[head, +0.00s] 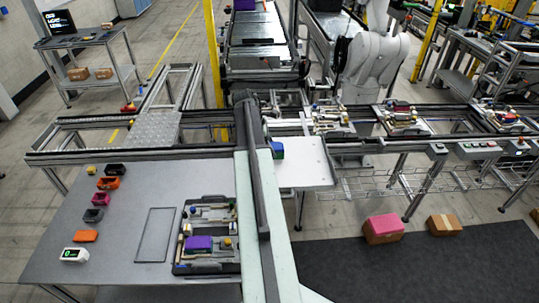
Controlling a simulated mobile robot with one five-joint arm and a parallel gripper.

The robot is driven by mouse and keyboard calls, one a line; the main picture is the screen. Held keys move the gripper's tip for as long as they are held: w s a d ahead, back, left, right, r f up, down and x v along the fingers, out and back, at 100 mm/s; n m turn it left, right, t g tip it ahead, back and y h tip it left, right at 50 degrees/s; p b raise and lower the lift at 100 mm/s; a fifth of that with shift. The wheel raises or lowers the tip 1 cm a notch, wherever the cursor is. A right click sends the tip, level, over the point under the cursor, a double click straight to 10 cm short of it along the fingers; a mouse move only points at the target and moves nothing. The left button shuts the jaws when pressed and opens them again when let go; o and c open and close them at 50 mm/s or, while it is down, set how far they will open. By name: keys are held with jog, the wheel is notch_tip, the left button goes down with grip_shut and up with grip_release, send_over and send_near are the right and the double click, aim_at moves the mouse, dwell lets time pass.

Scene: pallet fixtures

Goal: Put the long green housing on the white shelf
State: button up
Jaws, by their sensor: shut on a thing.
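The white shelf (310,172) is the pale flat plate just right of my arm, at the middle of the head view. A small blue and green block (278,150) shows at its left side, close against my arm. The arm hides part of this block, so I cannot tell whether it is the long green housing, or whether it rests on the shelf or is held. No other long green housing stands out. My gripper's fingers are hidden behind my arm.
The grey table (120,222) at left holds several small coloured parts, a display unit (75,255) and a fixture tray (207,266) with a purple block (199,244). A conveyor (420,140) runs behind the shelf. The shelf's right part is bare.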

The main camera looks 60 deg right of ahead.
notch_tip(320, 180, down, 3)
jog(key=shift+r+b, duration=0.1)
jog(key=shift+b, duration=0.85)
jog(key=shift+r, duration=0.15)
jog(key=shift+f, duration=0.2)
jog(key=o, duration=1.5)
